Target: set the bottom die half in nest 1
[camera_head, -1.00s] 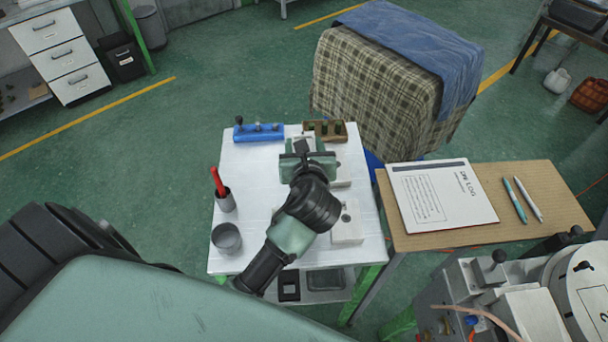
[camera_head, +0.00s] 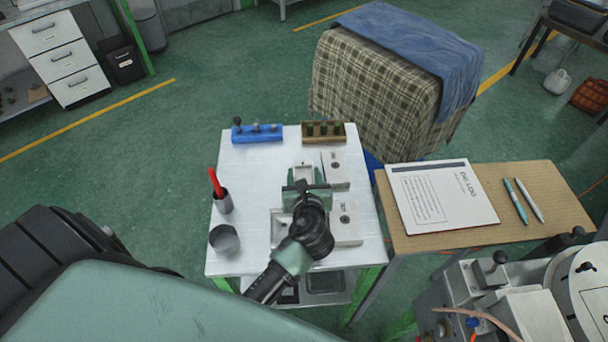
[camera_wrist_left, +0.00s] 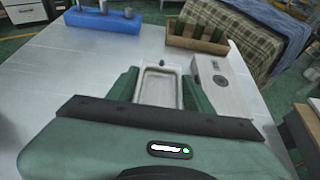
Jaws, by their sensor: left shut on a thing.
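My left gripper (camera_head: 306,187) is over the white table with its fingers pointing away from me. It is shut on a pale die half with a rectangular recess (camera_wrist_left: 158,88), which sits between the green fingers in the left wrist view. I take this for the bottom die half; its front end (camera_head: 304,171) shows past the gripper in the head view. I cannot tell whether it touches the table. A pale block with a dark round spot (camera_head: 336,170) lies right of it, and a similar block (camera_head: 347,230) lies nearer me. A recessed pale piece (camera_head: 281,228) is partly hidden by my wrist. Nest 1 cannot be told for sure.
A blue rack (camera_head: 258,135) and a wooden box (camera_head: 324,131) stand at the table's far edge. A cup with a red tool (camera_head: 223,203) and a grey cup (camera_head: 225,240) stand at the left. The left middle of the white table (camera_head: 250,180) is clear.

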